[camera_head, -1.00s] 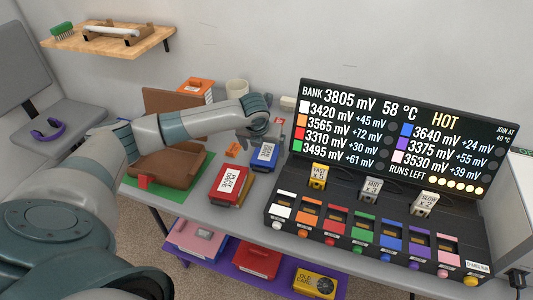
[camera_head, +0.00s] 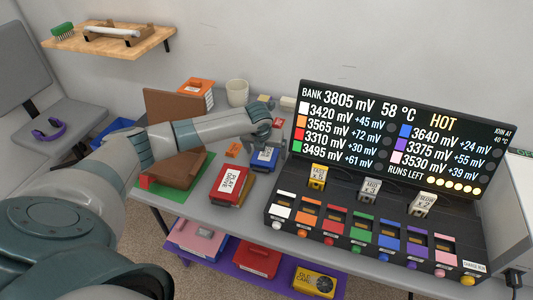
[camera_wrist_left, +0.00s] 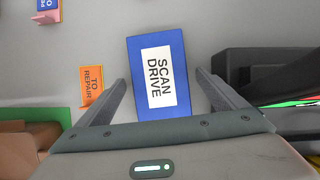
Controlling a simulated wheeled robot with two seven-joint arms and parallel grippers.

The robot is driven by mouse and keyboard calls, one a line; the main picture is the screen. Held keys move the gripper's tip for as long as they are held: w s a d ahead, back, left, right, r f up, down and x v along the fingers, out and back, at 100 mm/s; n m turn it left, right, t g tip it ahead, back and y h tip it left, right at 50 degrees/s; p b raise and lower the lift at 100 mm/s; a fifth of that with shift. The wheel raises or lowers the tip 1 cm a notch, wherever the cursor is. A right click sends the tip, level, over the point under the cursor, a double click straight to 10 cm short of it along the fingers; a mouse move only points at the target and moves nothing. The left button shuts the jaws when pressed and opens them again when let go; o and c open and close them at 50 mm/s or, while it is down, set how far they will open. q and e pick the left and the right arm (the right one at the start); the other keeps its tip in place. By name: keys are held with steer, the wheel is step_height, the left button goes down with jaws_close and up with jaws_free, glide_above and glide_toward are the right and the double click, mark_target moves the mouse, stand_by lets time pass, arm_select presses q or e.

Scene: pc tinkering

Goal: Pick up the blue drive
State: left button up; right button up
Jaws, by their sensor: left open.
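The blue drive (camera_head: 264,158) lies on the grey table, behind the red drive (camera_head: 231,184). In the left wrist view the blue drive (camera_wrist_left: 160,75) carries a white label reading "SCAN DRIVE". My left gripper (camera_head: 268,150) is above the blue drive in the head view. In the left wrist view its open fingers (camera_wrist_left: 160,88) stand one on each side of the drive, with nothing held. I cannot tell how far above the table the fingertips are. My right gripper is not in view.
The black console (camera_head: 375,236) with its display (camera_head: 404,135) stands close on the right. A brown case (camera_head: 176,170) on a green mat (camera_head: 200,160) is to the left.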

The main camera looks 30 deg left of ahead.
arm_select(q)
steer(key=shift+w+f, duration=0.1)
steer(key=shift+f, duration=0.15)
steer(key=shift+c, duration=0.6)
